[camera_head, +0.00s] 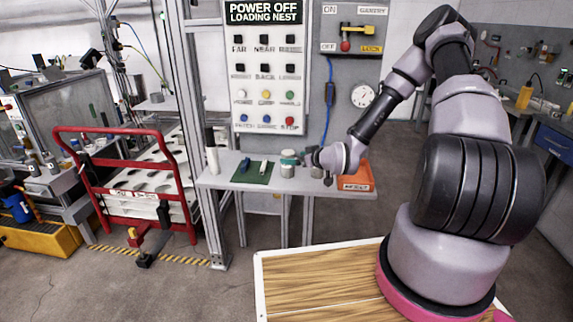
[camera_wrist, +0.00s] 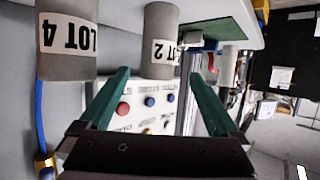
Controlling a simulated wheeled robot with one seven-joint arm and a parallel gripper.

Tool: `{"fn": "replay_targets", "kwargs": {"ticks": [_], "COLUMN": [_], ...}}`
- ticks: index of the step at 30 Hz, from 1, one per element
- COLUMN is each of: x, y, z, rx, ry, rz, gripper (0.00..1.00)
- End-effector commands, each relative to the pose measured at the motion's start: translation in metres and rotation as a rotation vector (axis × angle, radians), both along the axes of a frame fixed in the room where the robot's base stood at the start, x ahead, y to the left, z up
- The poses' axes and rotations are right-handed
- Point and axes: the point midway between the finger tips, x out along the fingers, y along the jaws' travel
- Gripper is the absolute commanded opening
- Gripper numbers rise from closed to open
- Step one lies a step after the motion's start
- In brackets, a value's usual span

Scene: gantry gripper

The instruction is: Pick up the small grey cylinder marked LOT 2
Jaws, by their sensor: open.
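In the head view my gripper (camera_head: 291,159) is low over the bench, by a grey cylinder (camera_head: 287,171) whose label I cannot read.
The bench (camera_head: 222,180) carries a green mat (camera_head: 240,178) with small items left of the gripper, and an orange tray (camera_head: 357,181) at the right. A pale upright cylinder (camera_head: 212,158) stands at the left. A button panel (camera_head: 266,75) rises behind. Another grey cylinder (camera_wrist: 229,66) shows in the wrist view.

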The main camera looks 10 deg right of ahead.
Motion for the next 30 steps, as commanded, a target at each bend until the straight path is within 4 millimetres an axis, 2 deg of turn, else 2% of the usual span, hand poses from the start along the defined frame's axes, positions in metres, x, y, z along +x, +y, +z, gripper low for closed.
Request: {"fn": "replay_targets", "kwargs": {"ticks": [3,11,18,22,29,30], "x": [0.016,0.034,0.065,0.072,0.073,0.073], "y": [0.010,0.018,0.031,0.035,0.036,0.036], "z": [-0.008,-0.016,-0.029,-0.033,-0.033,-0.033], "rx": [0.000,0.001,0.000,-0.001,0.000,0.000], "ry": [0.000,0.002,0.002,0.003,0.003,0.003], "rz": [0.001,0.001,0.000,0.000,0.001,0.001], "gripper": [0.97,0.97,0.97,0.97,0.97,0.82]}}
